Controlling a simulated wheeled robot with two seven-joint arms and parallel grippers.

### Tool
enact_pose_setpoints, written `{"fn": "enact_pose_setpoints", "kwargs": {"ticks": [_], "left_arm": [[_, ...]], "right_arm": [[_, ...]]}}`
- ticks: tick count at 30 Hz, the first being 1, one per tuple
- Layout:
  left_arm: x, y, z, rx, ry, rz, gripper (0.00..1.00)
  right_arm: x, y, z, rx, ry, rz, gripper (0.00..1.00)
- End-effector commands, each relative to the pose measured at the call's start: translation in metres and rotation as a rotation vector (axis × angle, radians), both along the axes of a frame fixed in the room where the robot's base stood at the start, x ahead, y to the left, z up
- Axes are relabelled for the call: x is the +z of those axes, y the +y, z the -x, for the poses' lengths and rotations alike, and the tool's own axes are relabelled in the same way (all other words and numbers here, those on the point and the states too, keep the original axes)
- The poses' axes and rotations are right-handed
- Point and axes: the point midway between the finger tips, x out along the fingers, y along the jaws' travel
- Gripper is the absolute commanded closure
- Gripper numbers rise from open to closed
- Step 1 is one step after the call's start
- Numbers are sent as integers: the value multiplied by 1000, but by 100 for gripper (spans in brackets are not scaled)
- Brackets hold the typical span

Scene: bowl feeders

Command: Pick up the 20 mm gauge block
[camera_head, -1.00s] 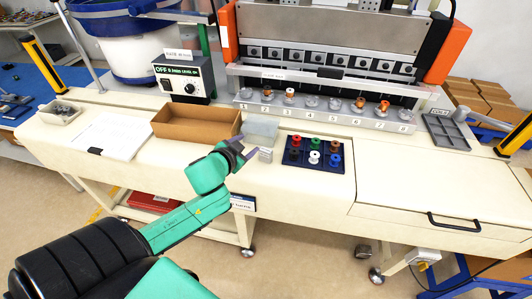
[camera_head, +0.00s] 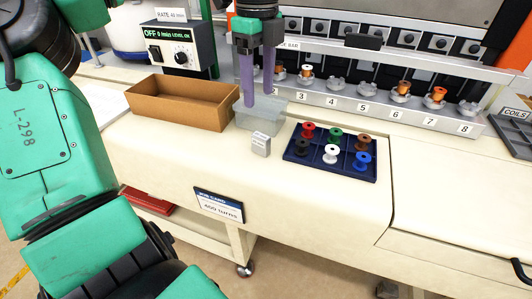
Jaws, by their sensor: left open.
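The gauge block (camera_head: 261,145) is a small grey upright block with faint marking on its front. It stands on the cream table just in front of a translucent grey bin (camera_head: 270,122). My left gripper (camera_head: 258,96) points down with two purple fingers spread apart and nothing between them. It is above and behind the block in the picture, in front of part of the bin, and apart from the block. My right gripper is not in view.
A cardboard box (camera_head: 183,103) is left of the bin. A dark blue tray (camera_head: 318,169) with several colored spools is to the right of the block. Behind is a numbered machine rail (camera_head: 385,110) holding spools.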

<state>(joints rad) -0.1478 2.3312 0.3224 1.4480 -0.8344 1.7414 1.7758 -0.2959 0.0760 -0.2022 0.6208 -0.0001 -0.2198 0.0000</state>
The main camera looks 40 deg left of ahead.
Motion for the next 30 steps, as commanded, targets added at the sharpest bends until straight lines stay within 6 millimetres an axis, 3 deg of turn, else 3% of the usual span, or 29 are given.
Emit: {"fn": "enact_pose_setpoints", "kwargs": {"ticks": [7,19,27,30], "left_arm": [[-60,-1,1,-6,3,7,40],[-125,-3,1,-6,5,7,40],[-135,-3,0,-5,1,6,40],[-135,-3,0,-5,1,6,78]], "right_arm": [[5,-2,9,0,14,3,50],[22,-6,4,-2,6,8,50],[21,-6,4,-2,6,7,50],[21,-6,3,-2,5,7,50]]}}
